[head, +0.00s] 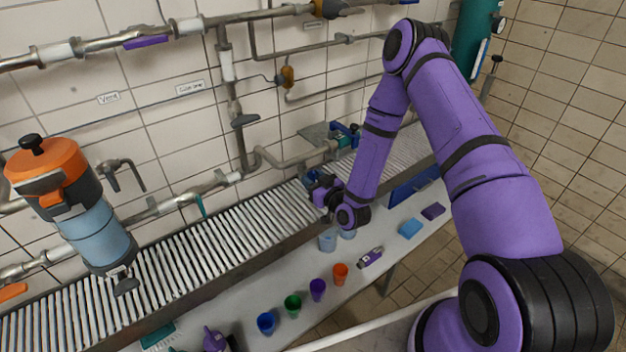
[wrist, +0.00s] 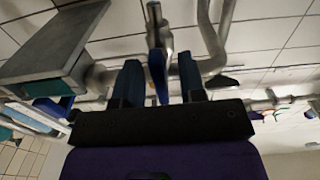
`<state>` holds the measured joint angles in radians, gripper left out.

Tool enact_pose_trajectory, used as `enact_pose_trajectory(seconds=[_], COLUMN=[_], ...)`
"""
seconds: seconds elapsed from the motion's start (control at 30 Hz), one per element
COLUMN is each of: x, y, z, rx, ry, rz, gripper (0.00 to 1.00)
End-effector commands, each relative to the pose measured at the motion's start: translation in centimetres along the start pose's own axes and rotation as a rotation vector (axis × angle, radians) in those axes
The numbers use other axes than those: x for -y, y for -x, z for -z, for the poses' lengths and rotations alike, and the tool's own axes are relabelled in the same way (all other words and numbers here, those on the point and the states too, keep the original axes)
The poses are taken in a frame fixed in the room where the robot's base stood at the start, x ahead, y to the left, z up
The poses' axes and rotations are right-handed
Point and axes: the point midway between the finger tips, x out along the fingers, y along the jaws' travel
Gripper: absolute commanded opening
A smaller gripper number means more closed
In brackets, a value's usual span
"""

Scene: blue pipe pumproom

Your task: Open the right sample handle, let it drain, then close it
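My gripper (head: 322,187) is low at the wall piping, above the roller conveyor, and partly hidden behind my wrist. In the wrist view my gripper (wrist: 158,88) shows two dark blue fingers standing apart. A narrow blue lever (wrist: 157,74), which looks like the right sample handle, shows between them with a gap on each side. I cannot tell how deep it sits between the fingers. A grey pipe fitting (wrist: 155,30) is above it. In the head view the handle cannot be told apart from my gripper and the pipes. No flowing liquid is visible.
A grey plate (wrist: 52,52) juts out close to my left finger. A clear cup (head: 327,240) stands on the bench below my gripper. Orange (head: 340,272), purple (head: 317,289), green (head: 293,305) and blue (head: 266,322) cups line the bench. The roller conveyor (head: 235,235) runs along the wall.

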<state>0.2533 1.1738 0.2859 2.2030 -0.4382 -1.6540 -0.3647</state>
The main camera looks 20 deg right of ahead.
Motion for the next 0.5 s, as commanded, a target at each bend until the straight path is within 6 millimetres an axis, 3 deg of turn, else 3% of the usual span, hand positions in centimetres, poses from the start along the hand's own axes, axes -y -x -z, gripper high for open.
enact_pose_trajectory(seconds=[0.27, 0.5], x=[0.0, 0.0], y=[1.6, 6.1], z=[0.0, -0.1], rx=[0.002, 0.004], ry=[-0.001, -0.002], rz=[0.000, 0.000], gripper=[0.37, 0.37])
